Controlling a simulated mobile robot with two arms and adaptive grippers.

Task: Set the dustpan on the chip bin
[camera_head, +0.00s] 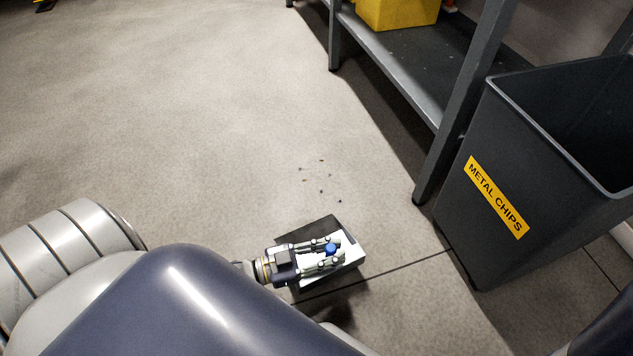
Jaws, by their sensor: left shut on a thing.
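The chip bin (465,225) is a tall, dark, open-topped bin on the floor at the right. It has a yellow "METAL CHIPS" label. The dustpan (318,229) is a dark, flat piece with a pale side, low in the middle of the view. My left gripper (333,252) is over it, shut on it, with a small blue part showing between the fingers. The gripper hides much of the dustpan. The dustpan is left of the bin and apart from it; I cannot tell whether it touches the floor. My right gripper is not in view.
A grey metal bench with a low shelf (405,68) stands behind and left of the bin, one leg close to it. A yellow container (396,12) is on the shelf. Several dark chips (321,190) lie on the floor. The floor at left is clear.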

